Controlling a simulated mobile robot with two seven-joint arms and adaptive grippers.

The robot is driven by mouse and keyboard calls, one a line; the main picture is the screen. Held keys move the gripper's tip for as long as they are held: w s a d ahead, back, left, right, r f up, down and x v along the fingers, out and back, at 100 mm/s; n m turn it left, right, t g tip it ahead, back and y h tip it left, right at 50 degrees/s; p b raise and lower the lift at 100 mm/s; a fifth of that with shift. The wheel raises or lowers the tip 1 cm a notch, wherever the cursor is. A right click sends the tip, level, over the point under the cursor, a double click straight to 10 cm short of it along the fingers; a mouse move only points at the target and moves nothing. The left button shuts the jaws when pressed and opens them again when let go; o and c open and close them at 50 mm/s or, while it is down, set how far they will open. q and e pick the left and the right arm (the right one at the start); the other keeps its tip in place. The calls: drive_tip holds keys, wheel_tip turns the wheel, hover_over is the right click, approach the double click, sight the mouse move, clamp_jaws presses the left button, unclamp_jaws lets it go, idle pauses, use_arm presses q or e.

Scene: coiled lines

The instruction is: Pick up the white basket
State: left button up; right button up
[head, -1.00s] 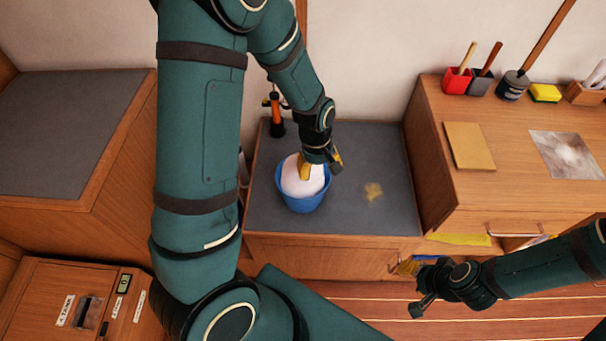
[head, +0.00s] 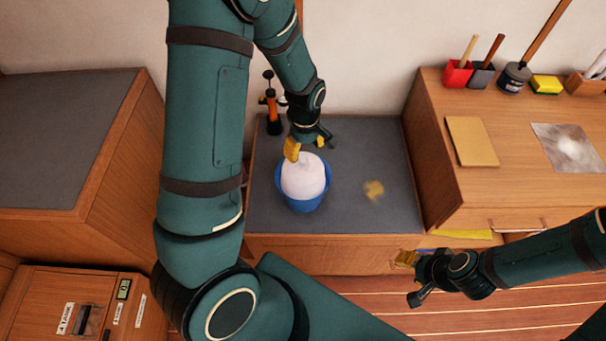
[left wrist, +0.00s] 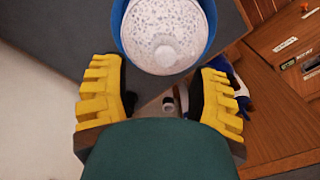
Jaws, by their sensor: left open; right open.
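No plainly white basket shows. A blue bucket (head: 302,204) with a rounded white mass (head: 304,175) in it stands on the low grey counter. My left gripper (head: 308,146) is open and empty at the bucket's far side; whether it touches the rim I cannot tell. In the left wrist view the blue rim (left wrist: 118,25) and speckled white contents (left wrist: 165,30) lie ahead of the spread yellow fingers (left wrist: 160,78), with nothing between them. My right gripper (head: 410,277) is open and empty in front of the wooden cabinet, low at the right.
An orange and black tool (head: 271,108) stands behind the bucket. A small blurred yellow patch (head: 373,190) lies to its right on the grey counter (head: 350,215). A higher wooden desk (head: 500,115) bounds the right, with pots, a sponge (head: 545,85) and a tan board (head: 471,141).

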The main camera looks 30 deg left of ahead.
sight(303, 158)
use_arm(q)
drive_tip(key=f, duration=0.3)
drive_tip(key=f+b, duration=0.1)
drive_tip(key=shift+s+f, duration=0.35)
drive_tip(key=shift+f, duration=0.05)
clamp_jaws()
